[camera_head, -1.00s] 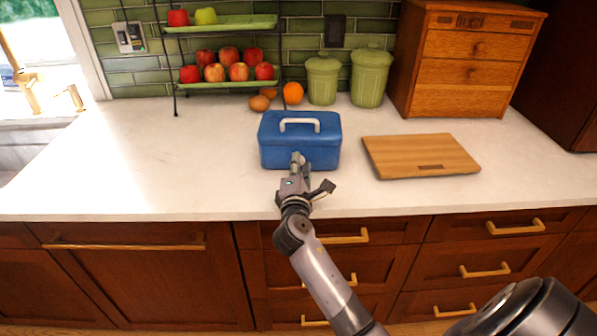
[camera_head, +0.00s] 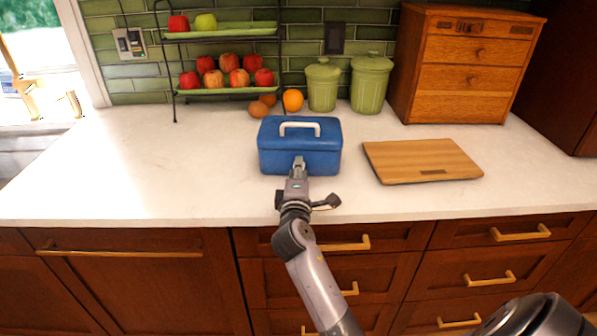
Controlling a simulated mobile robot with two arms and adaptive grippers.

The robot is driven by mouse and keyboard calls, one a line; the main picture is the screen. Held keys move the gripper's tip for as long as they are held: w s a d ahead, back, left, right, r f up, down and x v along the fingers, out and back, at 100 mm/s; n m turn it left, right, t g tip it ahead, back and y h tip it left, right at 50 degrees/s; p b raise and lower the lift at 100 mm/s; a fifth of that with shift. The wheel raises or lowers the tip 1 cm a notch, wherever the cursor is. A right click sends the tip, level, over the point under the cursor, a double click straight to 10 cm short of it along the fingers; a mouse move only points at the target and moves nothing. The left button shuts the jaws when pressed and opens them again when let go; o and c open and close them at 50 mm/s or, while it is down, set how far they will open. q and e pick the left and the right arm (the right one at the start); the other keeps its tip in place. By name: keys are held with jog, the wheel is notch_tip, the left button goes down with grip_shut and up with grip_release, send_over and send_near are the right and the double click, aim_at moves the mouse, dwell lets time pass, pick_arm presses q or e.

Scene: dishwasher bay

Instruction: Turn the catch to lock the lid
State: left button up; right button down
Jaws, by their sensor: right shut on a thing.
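A blue box (camera_head: 272,158) with a closed lid (camera_head: 262,128) and a pale handle (camera_head: 300,125) on top stands on the counter. My right gripper (camera_head: 299,164) is at the middle of the box's front face, where the catch would be. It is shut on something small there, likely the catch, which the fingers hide. My left gripper is not in view.
A wooden cutting board (camera_head: 422,158) lies on the counter right of the box. Behind stand two green canisters (camera_head: 322,85), an orange (camera_head: 292,100), a fruit rack (camera_head: 225,92) and a wooden drawer chest (camera_head: 460,65). The white counter (camera_head: 130,165) is clear on the left.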

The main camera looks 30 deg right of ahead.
jog(key=shift+f, duration=0.1)
jog(key=c, duration=1.3)
grip_release()
jog(key=shift+s, duration=0.1)
jog(key=v, duration=1.2)
